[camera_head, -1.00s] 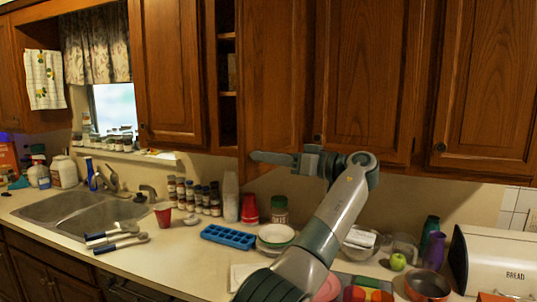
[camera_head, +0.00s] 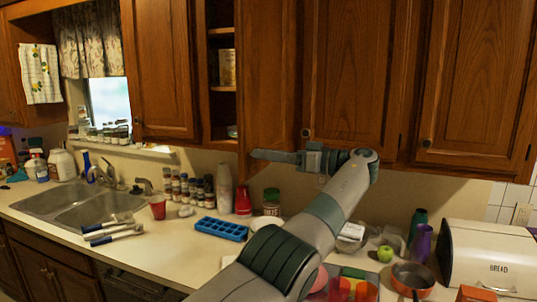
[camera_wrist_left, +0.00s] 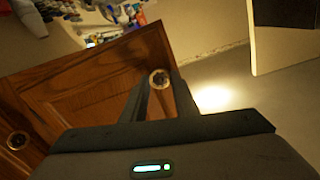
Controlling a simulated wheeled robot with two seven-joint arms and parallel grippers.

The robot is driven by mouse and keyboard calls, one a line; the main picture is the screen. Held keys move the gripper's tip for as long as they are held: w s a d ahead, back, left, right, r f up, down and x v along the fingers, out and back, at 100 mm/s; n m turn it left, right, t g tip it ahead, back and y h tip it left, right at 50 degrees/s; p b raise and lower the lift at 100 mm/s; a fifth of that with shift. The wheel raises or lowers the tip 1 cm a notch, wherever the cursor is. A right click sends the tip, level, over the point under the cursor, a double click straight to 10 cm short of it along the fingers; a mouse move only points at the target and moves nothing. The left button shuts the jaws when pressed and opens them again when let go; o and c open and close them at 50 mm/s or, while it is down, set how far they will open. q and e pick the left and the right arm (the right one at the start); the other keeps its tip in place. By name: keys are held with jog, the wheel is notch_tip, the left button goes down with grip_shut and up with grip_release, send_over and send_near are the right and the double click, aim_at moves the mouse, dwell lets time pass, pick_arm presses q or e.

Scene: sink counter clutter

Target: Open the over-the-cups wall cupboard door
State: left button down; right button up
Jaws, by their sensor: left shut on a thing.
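The over-the-cups wall cupboard door (camera_head: 266,80) is brown wood and stands ajar, swung out from the cupboard. The cupboard's shelves (camera_head: 222,88) show in the gap to its left. My left gripper (camera_head: 262,155) is at the door's lower part. In the left wrist view, the two fingers (camera_wrist_left: 158,100) close around a round knob (camera_wrist_left: 158,79) on a wooden door panel. In the head view the knob itself is hidden. My right gripper is out of view.
Closed cupboard doors (camera_head: 355,70) are to the right and another (camera_head: 162,70) to the left. The sink (camera_head: 85,205) is at left.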

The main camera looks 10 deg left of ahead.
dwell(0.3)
pick_arm(q)
jog(key=c, duration=1.4)
grip_release()
